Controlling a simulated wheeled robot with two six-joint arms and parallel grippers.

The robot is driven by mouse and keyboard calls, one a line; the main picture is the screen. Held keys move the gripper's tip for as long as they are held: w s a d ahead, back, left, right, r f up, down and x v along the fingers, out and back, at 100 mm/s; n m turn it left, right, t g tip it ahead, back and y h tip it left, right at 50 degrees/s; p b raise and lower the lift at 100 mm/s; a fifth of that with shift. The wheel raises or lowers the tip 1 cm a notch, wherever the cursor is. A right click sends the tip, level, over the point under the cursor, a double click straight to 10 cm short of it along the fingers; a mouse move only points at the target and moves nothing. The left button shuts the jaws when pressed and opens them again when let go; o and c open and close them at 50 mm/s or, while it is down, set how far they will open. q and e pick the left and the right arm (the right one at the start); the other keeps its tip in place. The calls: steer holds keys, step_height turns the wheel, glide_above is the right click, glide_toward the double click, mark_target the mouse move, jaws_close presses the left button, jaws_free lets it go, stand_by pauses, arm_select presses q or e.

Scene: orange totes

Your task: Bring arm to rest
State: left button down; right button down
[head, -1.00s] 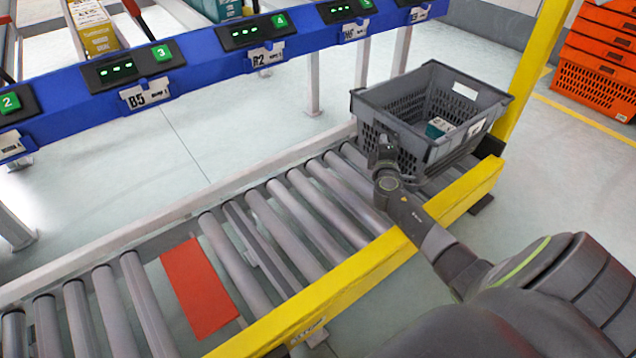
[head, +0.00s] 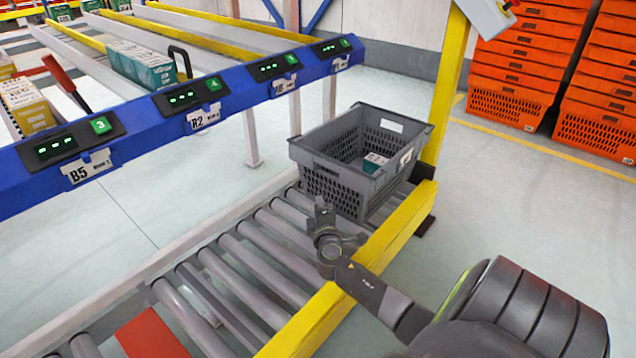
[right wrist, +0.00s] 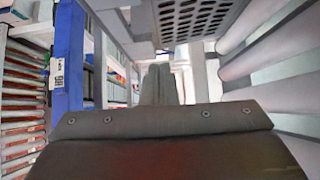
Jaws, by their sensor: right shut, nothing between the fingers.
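My right gripper (head: 322,212) is shut and empty. It is above the roller conveyor, just left of and in front of the grey tote (head: 338,188). Its shut fingers also show in the right wrist view (right wrist: 158,85), with the tote's perforated wall (right wrist: 195,18) at the top. I cannot tell from the head view whether the gripper touches the tote. The tote stands on the rollers and holds a small teal and white box (head: 375,162). My left gripper is not in view.
The conveyor (head: 225,262) has a yellow front rail (head: 325,310) and a red plate (head: 150,335). A blue shelf beam (head: 235,95) with lit displays runs behind it. Stacks of orange totes (head: 520,75) stand at the back right. A yellow post (head: 445,90) rises beside the tote.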

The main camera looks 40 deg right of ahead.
steer(key=v, duration=0.3)
steer(key=shift+s+a, duration=0.2)
steer(key=shift+s, duration=0.05)
steer(key=shift+a, duration=0.1)
